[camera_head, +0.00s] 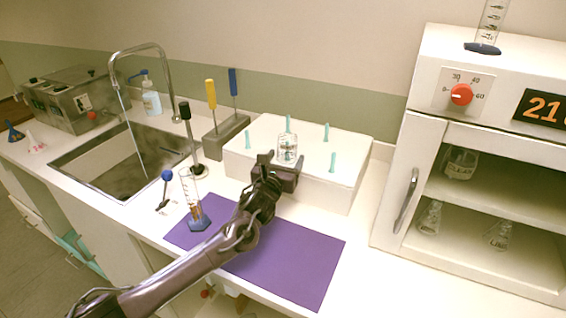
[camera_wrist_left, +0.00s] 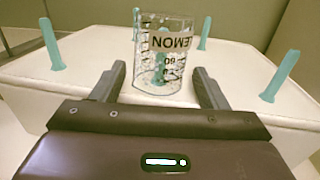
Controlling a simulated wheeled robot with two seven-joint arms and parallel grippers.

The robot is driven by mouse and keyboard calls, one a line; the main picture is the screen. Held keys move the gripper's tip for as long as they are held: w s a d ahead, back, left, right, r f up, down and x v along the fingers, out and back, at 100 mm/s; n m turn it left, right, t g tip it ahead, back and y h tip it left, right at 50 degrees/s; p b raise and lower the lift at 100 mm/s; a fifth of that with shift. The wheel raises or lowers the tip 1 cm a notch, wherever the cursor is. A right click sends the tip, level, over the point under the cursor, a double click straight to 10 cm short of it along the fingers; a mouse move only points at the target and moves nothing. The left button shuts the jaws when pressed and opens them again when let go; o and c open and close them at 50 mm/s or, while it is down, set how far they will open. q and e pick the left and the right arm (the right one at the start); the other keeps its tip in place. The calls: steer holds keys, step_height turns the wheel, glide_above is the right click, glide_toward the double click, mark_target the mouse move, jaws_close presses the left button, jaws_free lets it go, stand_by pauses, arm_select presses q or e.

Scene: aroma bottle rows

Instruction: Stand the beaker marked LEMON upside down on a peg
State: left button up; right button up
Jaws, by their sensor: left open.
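The clear beaker marked LEMON (camera_head: 287,148) stands on the white peg block (camera_head: 240,165). In the left wrist view the beaker (camera_wrist_left: 172,82) shows its LEMON label near the top, with teal seen through the glass low down, so it appears to stand over a peg. My left gripper (camera_head: 281,164) is open at the near side of the beaker. In the left wrist view its fingers (camera_wrist_left: 158,72) point toward the beaker, one on each side, with gaps to the glass. Free teal pegs (camera_head: 333,162) rise around it. My right gripper is not in view.
A purple mat (camera_head: 290,265) lies in front of the block, with a blue-footed cylinder (camera_head: 197,212) at its left. A sink (camera_head: 125,165) with a tap is further left. An open cabinet (camera_head: 408,150) holding glassware stands at the right.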

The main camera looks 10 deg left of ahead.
arm_select(q)
steer(key=b+v, duration=0.1)
steer(key=v, duration=0.6)
steer(key=shift+s, duration=0.4)
